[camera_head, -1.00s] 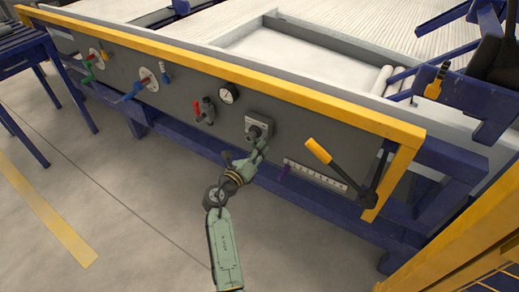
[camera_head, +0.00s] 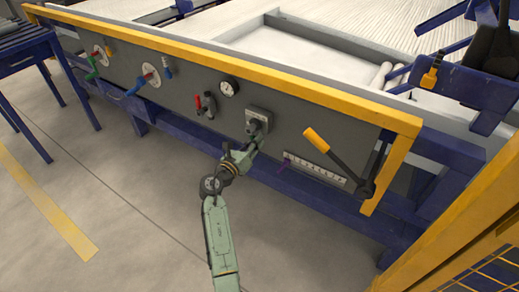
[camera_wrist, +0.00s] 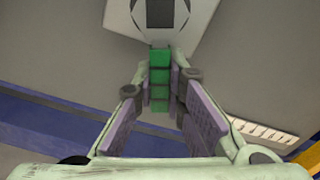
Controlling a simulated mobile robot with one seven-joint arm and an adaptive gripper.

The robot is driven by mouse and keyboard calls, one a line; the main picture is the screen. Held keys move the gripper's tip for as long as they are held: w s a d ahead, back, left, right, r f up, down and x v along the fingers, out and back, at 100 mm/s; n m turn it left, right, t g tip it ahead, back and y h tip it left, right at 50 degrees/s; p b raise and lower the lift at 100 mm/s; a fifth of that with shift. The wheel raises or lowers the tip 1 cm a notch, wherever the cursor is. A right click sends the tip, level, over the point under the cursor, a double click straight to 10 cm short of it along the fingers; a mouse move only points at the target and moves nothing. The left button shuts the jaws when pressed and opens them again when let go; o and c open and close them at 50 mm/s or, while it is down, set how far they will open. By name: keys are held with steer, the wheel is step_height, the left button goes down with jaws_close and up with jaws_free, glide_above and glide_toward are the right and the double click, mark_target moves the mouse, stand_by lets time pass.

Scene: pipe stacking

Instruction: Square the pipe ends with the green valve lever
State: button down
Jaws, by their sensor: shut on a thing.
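The green valve lever (camera_wrist: 160,68) is a short, ridged green handle running down from a round grey hub (camera_wrist: 160,12) in the wrist view. My gripper (camera_wrist: 161,86) is shut on it, with one purple-grey finger pad on each side. In the head view my gripper (camera_head: 247,150) is at the lower edge of the valve with a square grey plate (camera_head: 266,115) on the panel front. There the green lever is hidden or too small to make out.
A yellow-handled lever (camera_head: 316,140) and a white scale strip (camera_head: 318,169) are right of my gripper. A gauge (camera_head: 229,87), a red-handled valve (camera_head: 198,104) and two discs with coloured handles are left. A yellow rail (camera_head: 250,73) tops the panel. The floor (camera_head: 130,180) is clear.

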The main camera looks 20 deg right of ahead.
steer(key=shift+w+a+r+m+b, duration=0.15)
steer(key=shift+w+a+m+b, duration=0.55)
steer(key=shift+m, duration=1.35)
steer(key=shift+w+a+r+m+b, duration=0.1)
steer(key=shift+w+a+m+b, duration=0.55)
steer(key=shift+m, duration=1.35)
steer(key=shift+w+a+r+m+b, duration=0.25)
steer(key=shift+w+m+b, duration=0.75)
steer(key=shift+m, duration=1.05)
steer(key=shift+s+a, duration=0.1)
steer(key=shift+s, duration=0.1)
steer(key=c, duration=1.6)
jaws_free()
steer(key=v, duration=0.7)
steer(key=shift+s+a, duration=0.2)
